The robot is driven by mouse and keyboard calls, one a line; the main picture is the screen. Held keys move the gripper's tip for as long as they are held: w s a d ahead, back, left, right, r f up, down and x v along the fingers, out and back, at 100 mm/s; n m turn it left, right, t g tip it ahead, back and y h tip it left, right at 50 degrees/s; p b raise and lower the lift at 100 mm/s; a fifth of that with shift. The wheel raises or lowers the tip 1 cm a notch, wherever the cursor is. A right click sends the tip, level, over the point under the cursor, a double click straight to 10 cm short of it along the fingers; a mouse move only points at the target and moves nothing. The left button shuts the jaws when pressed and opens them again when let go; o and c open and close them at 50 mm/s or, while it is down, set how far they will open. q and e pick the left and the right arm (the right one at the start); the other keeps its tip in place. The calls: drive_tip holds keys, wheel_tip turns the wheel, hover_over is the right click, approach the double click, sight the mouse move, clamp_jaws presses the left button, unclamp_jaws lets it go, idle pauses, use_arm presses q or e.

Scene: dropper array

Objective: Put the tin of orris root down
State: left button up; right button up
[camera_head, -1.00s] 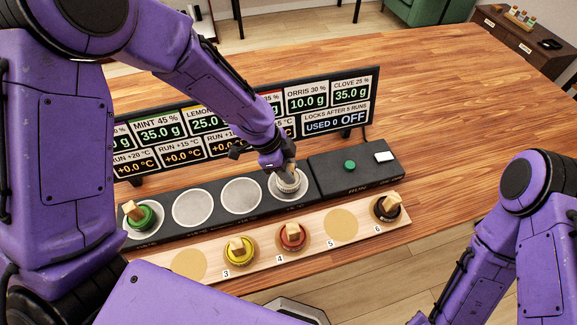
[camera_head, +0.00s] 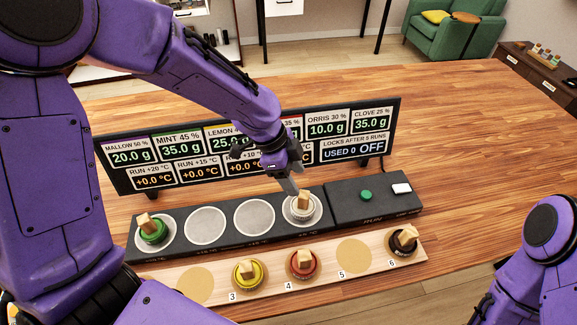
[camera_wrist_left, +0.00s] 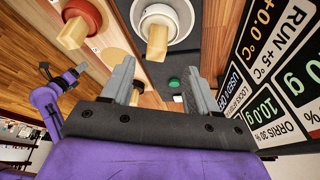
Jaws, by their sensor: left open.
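The white tin with a wooden knob, which I take for the orris root (camera_head: 301,213), stands upright on the rightmost round pad of the dark station. In the left wrist view the tin (camera_wrist_left: 181,14) shows beyond the fingertips with its knob pointing toward them. My left gripper (camera_head: 288,183) is open and empty, just behind and above the knob. Its two fingers also show apart in the left wrist view (camera_wrist_left: 160,80). No tin label is readable. My right gripper is outside the head view; only its arm shows at the right.
A green tin (camera_head: 153,236) stands on the leftmost pad; the two middle pads are bare. A wooden rack (camera_head: 322,268) in front holds yellow (camera_head: 248,281), red (camera_head: 303,269) and black (camera_head: 403,246) tins, with place 5 empty. The display panel (camera_head: 352,126) stands behind.

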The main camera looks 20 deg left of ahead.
use_arm(q)
drive_tip(key=v, duration=0.4)
drive_tip(key=shift+s+a+r, duration=0.1)
drive_tip(key=shift+r, duration=0.15)
